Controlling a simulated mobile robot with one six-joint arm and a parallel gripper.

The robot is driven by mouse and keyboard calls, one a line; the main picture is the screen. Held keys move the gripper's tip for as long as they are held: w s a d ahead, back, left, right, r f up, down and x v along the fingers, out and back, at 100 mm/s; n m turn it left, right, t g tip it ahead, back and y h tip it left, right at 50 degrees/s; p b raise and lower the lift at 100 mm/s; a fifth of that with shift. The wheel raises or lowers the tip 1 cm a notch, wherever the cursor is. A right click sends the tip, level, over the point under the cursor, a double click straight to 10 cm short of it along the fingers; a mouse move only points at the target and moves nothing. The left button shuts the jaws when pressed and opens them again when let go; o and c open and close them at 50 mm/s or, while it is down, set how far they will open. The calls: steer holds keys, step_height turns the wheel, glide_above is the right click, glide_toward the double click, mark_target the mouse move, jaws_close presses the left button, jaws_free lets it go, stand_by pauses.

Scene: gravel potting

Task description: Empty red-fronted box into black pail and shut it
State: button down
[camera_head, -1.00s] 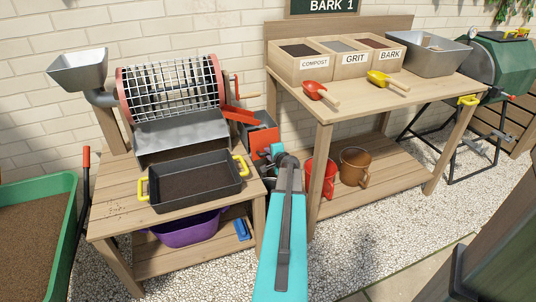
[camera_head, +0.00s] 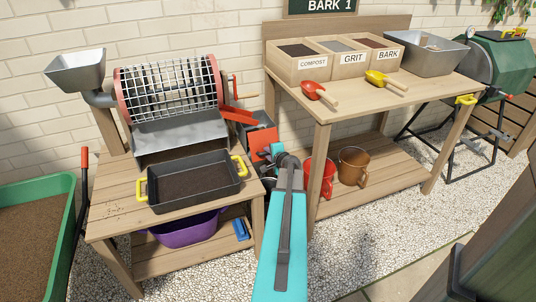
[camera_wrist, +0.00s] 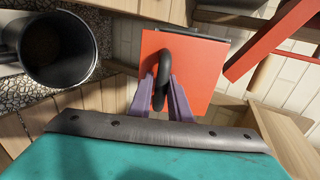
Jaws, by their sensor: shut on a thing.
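The box's red front (camera_head: 263,139) shows beyond the end of my arm in the head view, to the right of the sieve table. Its grey body is partly visible behind. In the wrist view, the red front (camera_wrist: 206,72) faces me and carries a black loop handle. My gripper (camera_wrist: 163,105) is shut on that handle, with a finger on each side. The black pail (camera_wrist: 62,45) stands to the left of the red front in the wrist view, with its open, dark mouth showing. In the head view the pail is mostly hidden behind my arm.
A red chute (camera_head: 239,116) lies close to the box. The drum sieve (camera_head: 170,90) stands behind a black tray (camera_head: 153,205) with yellow handles on the left table. The right bench's shelf holds red and brown pots (camera_head: 353,166). Gravel covers the ground.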

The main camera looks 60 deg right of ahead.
steer(key=shift+v, duration=0.95)
steer(key=shift+r, duration=0.15)
steer(key=r, duration=0.1)
steer(key=r+p, duration=0.2)
steer(key=r, duration=0.1)
steer(key=shift+s+a, duration=0.15)
steer(key=shift+s, duration=0.1)
steer(key=shift+r, duration=0.15)
stand_by(0.5)
steer(key=shift+r+p, duration=0.75)
steer(key=shift+r, duration=0.2)
steer(key=shift+f, duration=0.1)
